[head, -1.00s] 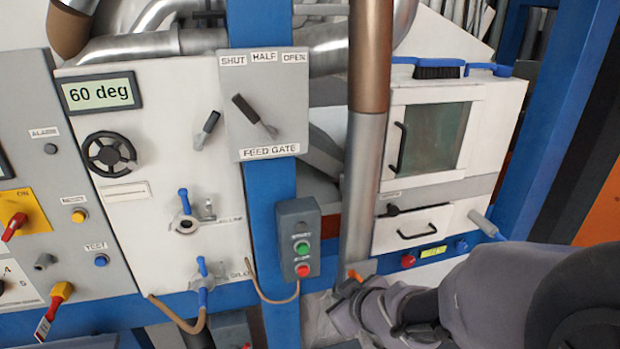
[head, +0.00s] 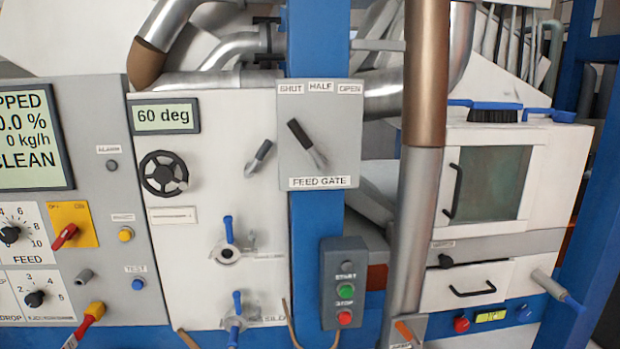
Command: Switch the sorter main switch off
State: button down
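A yellow plate (head: 82,213) with a red rotary handle (head: 65,236) is on the grey control panel at the left of the head view. It looks like the main switch. The handle is turned so its grip points down and left. The small lettering on the plate is too blurred to read surely. My gripper is not in view, so its state is hidden.
The grey panel (head: 108,220) also carries a display (head: 30,135), FEED knob (head: 10,235), yellow button (head: 125,234) and blue button (head: 138,284). A red-yellow lever (head: 93,312) sticks out below the switch. A start-stop box (head: 344,284) hangs on the blue post.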

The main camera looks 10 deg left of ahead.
aim_at(71, 230)
jog(key=u, duration=1.6)
